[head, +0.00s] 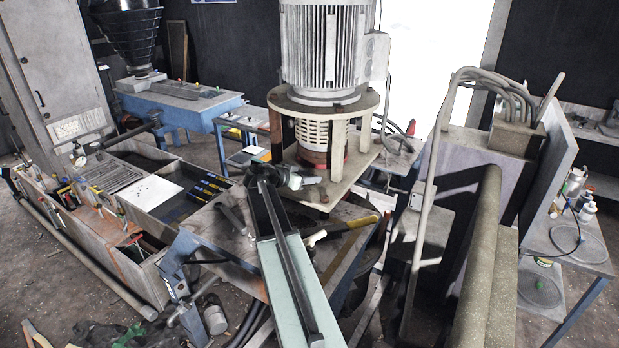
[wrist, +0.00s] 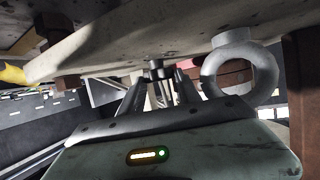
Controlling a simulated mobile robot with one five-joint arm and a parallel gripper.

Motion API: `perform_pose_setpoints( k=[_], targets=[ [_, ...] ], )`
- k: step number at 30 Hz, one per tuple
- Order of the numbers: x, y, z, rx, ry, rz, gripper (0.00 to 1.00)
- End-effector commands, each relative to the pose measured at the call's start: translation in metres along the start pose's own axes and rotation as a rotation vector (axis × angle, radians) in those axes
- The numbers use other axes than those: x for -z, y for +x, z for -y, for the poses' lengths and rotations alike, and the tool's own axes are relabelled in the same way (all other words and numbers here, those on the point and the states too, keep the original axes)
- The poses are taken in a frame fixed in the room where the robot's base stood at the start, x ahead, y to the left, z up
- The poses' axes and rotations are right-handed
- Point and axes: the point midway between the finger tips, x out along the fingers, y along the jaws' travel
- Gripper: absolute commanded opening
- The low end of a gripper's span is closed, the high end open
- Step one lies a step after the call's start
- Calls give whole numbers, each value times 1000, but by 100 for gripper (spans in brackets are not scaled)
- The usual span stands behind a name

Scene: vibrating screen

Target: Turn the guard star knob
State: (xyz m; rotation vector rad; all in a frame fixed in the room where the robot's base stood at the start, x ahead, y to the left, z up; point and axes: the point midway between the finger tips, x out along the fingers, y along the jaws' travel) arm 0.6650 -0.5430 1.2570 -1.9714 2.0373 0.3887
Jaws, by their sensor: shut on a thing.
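The guard star knob (wrist: 157,66) is a small dark knob with a short stem under the edge of a pale plate in the wrist view. My gripper (wrist: 159,80) has its fingers closed around it from below. My arm reaches up to the lower plate of the motor stand in the head view, and my gripper (head: 262,175) is at that plate's left side. In the head view the knob cannot be made out behind my arm's end.
A grey ring eye (wrist: 242,68) is close to the right of my fingers. The pale plate (wrist: 100,52) hangs just above them. A large motor (head: 325,45) stands over the work area. A yellow-handled tool (head: 345,227) lies to the right of my arm.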

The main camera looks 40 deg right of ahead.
Motion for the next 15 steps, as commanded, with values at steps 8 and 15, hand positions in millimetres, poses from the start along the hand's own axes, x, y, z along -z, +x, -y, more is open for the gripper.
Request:
perform_pose_setpoints(
  k=[8,15],
  targets=[
    [-3,0,-1,-2,3,9,0],
    [-2,0,0,0,1,5,61]
  ],
)
